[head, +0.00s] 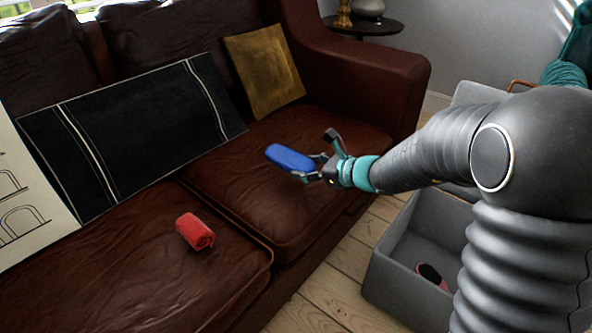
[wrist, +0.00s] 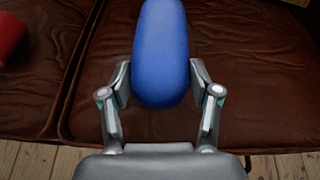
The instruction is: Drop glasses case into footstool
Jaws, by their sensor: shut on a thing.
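A blue glasses case (head: 289,157) is held above the right seat cushion of the brown leather sofa. My gripper (head: 312,168) is shut on it, with a finger on each side. In the wrist view the blue case (wrist: 161,50) sits between the two fingers of my gripper (wrist: 160,85) and points away from me. The grey open box-like footstool (head: 385,259) stands on the floor at the right, partly hidden behind my arm. A dark and pink item (head: 432,276) lies inside it.
A red rolled cloth (head: 195,231) lies on the left seat cushion. A black cushion (head: 130,130) and a gold cushion (head: 264,70) lean on the sofa back. The sofa arm (head: 370,80) rises behind. A small round table (head: 365,26) stands beyond. Bare floorboards (head: 345,262) lie between sofa and footstool.

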